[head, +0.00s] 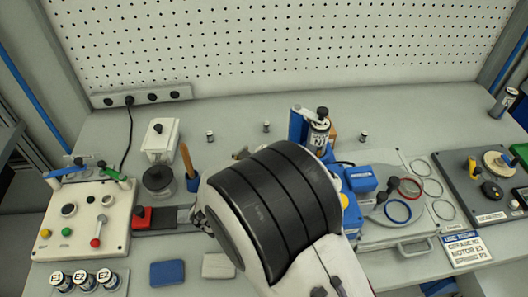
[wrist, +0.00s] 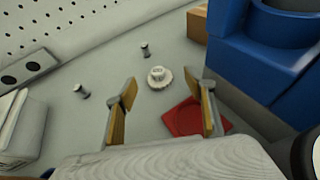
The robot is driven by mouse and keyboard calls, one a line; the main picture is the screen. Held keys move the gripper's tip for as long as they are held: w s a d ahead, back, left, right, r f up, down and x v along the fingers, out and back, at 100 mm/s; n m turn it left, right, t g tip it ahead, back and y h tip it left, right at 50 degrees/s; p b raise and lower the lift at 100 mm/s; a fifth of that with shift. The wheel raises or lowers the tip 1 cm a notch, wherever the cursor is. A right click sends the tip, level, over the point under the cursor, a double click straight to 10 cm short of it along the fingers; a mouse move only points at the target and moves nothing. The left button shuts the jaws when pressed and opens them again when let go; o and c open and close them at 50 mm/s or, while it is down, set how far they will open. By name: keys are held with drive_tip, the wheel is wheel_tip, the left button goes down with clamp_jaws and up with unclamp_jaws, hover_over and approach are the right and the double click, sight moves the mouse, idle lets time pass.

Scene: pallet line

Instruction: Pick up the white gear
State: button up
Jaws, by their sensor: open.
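The white gear (wrist: 158,77) shows in the wrist view as a small toothed disc with a raised hub, lying flat on the grey bench. My gripper (wrist: 168,87) is open, with its two yellow-padded fingers spread apart. In the picture the gear sits just beyond the fingertips, between their lines; nothing is held. I cannot tell how high the fingers are above the bench. In the head view, my arm covers the gripper and I do not see this gear.
A red flat piece (wrist: 195,118) lies beside the right finger. A large blue fixture (wrist: 270,60) stands close on the right. Small metal posts (wrist: 145,50) stand behind and left. A white box (head: 160,140) stands left of my arm.

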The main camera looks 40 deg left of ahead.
drive_tip(key=shift+x, duration=1.15)
drive_tip(key=shift+w+f, duration=0.1)
drive_tip(key=shift+s+f+x, duration=0.1)
drive_tip(key=shift+f+x, duration=0.05)
drive_tip(key=shift+x, duration=1.1)
drive_tip(key=shift+s+f+x, duration=0.1)
drive_tip(key=shift+f+x, duration=0.1)
drive_tip(key=shift+x, duration=1.05)
drive_tip(key=shift+a, duration=0.2)
drive_tip(key=c, duration=1.1)
